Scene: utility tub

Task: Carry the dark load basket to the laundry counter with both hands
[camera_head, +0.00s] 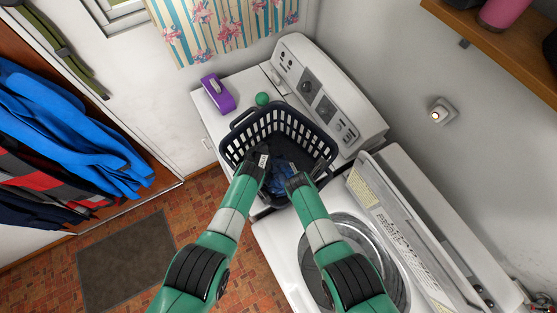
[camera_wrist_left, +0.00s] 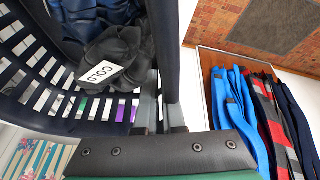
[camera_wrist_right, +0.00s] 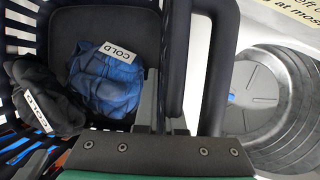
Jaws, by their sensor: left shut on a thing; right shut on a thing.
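The dark load basket (camera_head: 232,143) is over the white machine top at the back, in the middle of the head view. I cannot tell whether it rests there or hangs just above. A black cloth (camera_wrist_left: 118,48) and a blue cloth (camera_wrist_right: 108,80), each with a COLD tag, lie inside. My left gripper (camera_head: 262,168) is at the basket's near side, shut on its rim or handle (camera_wrist_left: 170,50). My right gripper (camera_head: 294,180) is also at the near side, shut on the basket's dark edge (camera_wrist_right: 178,60). The arms hide part of the basket's near wall.
A purple container (camera_head: 217,93) and a green ball (camera_head: 262,99) stand on the machine top (camera_head: 238,78) beside the basket. A control panel (camera_head: 328,95) rises behind. An open-lidded washer (camera_head: 285,240) is at front right. Coats (camera_head: 75,125) hang at left.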

